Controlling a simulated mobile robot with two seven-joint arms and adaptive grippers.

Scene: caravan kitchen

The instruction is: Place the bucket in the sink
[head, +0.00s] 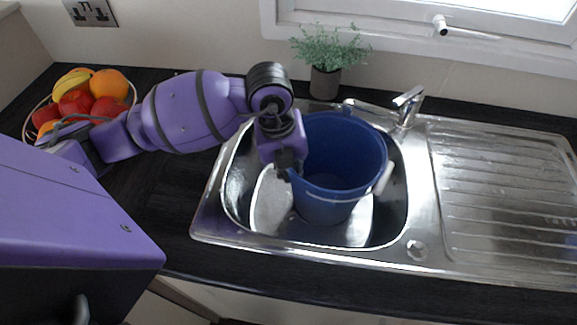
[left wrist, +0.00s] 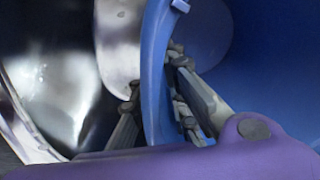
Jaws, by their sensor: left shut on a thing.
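The blue bucket (head: 335,185) stands within the sink basin (head: 240,190) in the head view, roughly upright, its rim above the sink edge. Its white handle grip (head: 384,178) hangs at its right side. My left gripper (head: 288,170) is at the bucket's left rim. In the left wrist view its fingers (left wrist: 155,105) lie on both sides of the bucket wall (left wrist: 154,75), shut on it. The metal basin (left wrist: 50,75) shows to the left of the wall. Whether the bucket's base touches the basin floor cannot be told. My right gripper is not in view.
A chrome tap (head: 407,103) stands behind the bucket. A potted plant (head: 325,60) is at the back, and a fruit bowl (head: 85,100) is at the left. The ridged drainboard (head: 505,180) on the right is clear. A window (head: 430,30) is behind the counter.

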